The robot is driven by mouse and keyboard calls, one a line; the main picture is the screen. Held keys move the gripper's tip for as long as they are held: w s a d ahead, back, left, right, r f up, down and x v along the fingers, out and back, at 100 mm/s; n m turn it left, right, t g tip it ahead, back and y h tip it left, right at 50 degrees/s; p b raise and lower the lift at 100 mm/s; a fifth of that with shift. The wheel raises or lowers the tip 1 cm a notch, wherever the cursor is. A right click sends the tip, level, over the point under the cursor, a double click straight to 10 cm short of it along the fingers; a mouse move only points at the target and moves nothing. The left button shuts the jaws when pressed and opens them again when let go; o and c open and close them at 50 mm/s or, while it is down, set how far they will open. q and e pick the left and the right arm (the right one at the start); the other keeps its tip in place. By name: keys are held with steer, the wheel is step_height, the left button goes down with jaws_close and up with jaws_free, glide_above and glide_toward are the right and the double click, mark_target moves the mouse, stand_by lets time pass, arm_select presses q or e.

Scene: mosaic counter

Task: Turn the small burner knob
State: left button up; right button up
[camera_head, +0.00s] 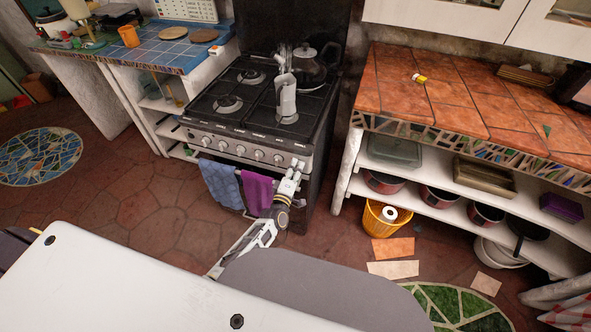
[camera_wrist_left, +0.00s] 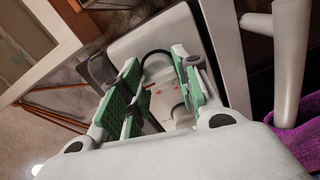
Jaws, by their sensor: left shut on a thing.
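The stove (camera_head: 225,131) has a row of several round silver knobs along its front panel. One knob (camera_head: 260,155) shows clear of my arm. My left gripper (camera_head: 298,165) is at the right end of this row, at the front panel. In the left wrist view its green-padded fingers (camera_wrist_left: 160,92) are closed in on a pale knob (camera_wrist_left: 162,100), with a pale panel bearing red marks behind. The fingers partly hide the knob, and I cannot tell its turn angle or which burner it serves. My right gripper is in neither view.
A blue towel (camera_head: 222,184) and a purple towel (camera_head: 258,192) hang on the oven handle below the knobs. A yellow basket (camera_head: 376,222) is on the floor to the right.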

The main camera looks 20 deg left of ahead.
arm_select(q)
steer(key=o, duration=1)
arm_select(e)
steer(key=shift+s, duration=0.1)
arm_select(q)
steer(key=shift+s, duration=1)
steer(key=shift+s+a, duration=0.2)
steer(key=shift+s, duration=4.85)
steer(key=shift+f, duration=0.15)
